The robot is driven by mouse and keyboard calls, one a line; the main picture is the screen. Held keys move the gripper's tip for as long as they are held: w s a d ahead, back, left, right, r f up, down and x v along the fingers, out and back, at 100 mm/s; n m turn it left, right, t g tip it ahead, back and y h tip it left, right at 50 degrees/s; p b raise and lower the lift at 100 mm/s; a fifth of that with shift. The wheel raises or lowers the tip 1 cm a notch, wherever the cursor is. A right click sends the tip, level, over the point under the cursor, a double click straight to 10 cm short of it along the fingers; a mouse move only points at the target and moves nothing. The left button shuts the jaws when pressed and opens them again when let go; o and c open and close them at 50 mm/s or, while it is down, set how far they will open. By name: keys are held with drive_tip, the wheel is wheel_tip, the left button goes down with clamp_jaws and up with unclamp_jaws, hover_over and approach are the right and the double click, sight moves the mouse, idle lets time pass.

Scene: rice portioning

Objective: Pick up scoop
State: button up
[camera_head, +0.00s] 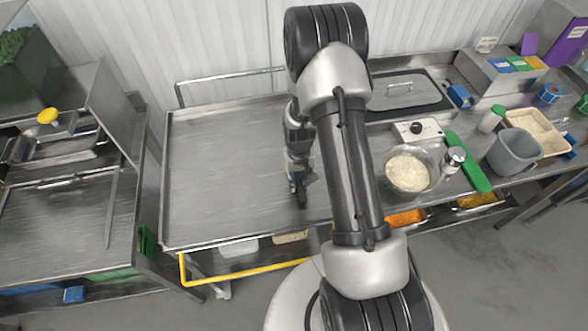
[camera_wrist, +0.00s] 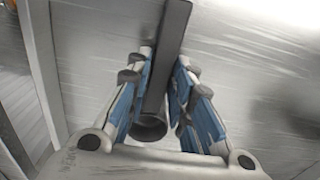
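My gripper (camera_wrist: 166,58) points down over the bare metal table in the middle, seen small and dark in the head view (camera_head: 299,188). In the wrist view its blue-padded fingers are drawn close together on both sides of a dark grey handle with a round hollow end, which I take as the scoop (camera_wrist: 168,50). The fingers appear shut on this handle. In the head view I cannot make out the scoop clearly.
The middle metal table (camera_head: 215,170) is otherwise clear, with a raised rim. To the right stand a bowl of rice (camera_head: 409,170), a scale (camera_head: 418,130), a green strip (camera_head: 470,165) and a grey tub (camera_head: 514,152). Another metal bench (camera_head: 60,220) stands left.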

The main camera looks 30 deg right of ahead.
clamp_jaws()
drive_tip(key=shift+r, duration=0.15)
wheel_tip(320, 180, up, 20)
drive_tip(key=f+p, duration=0.1)
drive_tip(key=p, duration=0.2)
wheel_tip(320, 180, up, 7)
drive_tip(key=p, duration=0.5)
hover_over(298, 182)
drive_tip(key=shift+f, duration=0.1)
drive_tip(key=shift+f+b, duration=0.1)
drive_tip(key=shift+b, duration=0.25)
